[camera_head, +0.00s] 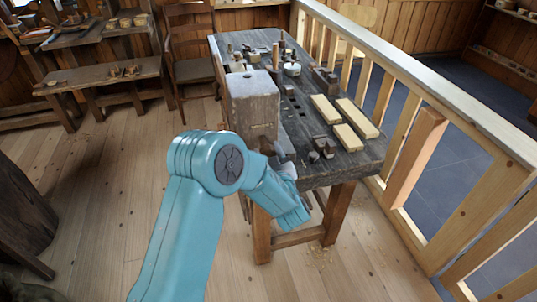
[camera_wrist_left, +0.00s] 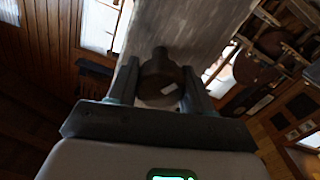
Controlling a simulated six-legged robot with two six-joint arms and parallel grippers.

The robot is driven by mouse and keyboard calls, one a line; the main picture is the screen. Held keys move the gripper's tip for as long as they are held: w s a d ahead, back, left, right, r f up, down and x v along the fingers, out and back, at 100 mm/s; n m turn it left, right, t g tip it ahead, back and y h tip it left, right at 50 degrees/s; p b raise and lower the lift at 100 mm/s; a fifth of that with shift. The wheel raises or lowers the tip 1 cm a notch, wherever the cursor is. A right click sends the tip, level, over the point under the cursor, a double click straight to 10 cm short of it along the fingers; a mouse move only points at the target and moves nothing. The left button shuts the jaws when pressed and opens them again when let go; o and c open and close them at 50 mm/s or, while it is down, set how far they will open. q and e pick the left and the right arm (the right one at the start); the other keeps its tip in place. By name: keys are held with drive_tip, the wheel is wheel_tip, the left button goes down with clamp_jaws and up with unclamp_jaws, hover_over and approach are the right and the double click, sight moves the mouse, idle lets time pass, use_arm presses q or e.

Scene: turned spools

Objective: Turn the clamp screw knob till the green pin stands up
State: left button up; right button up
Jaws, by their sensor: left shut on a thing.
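The clamp screw knob (camera_wrist_left: 158,72) is dark brown and round, with a small pale mark on its side. In the left wrist view my left gripper (camera_wrist_left: 158,92) is shut on it, one finger on each side. In the head view the gripper (camera_head: 277,157) is at the front of a big weathered wooden block (camera_head: 253,108) on the bench's left side. There the knob is mostly hidden by my teal arm. I cannot make out a green pin in either view. My right gripper is not in view.
The workbench (camera_head: 362,150) holds several pale wood strips (camera_head: 351,140) on its right and small tools at its far end. A wooden railing (camera_head: 440,95) runs close along the right. A chair (camera_head: 192,65) stands behind on the left.

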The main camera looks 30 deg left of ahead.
use_arm(q)
drive_tip(key=shift+f+m, duration=0.2)
drive_tip(key=shift+m, duration=0.7)
drive_tip(key=o, duration=1)
drive_tip(key=shift+r, duration=0.1)
drive_tip(key=b+v, duration=0.3)
drive_tip(key=v, duration=1.3)
drive_tip(key=shift+s+d, duration=0.1)
drive_tip(key=shift+d, duration=0.1)
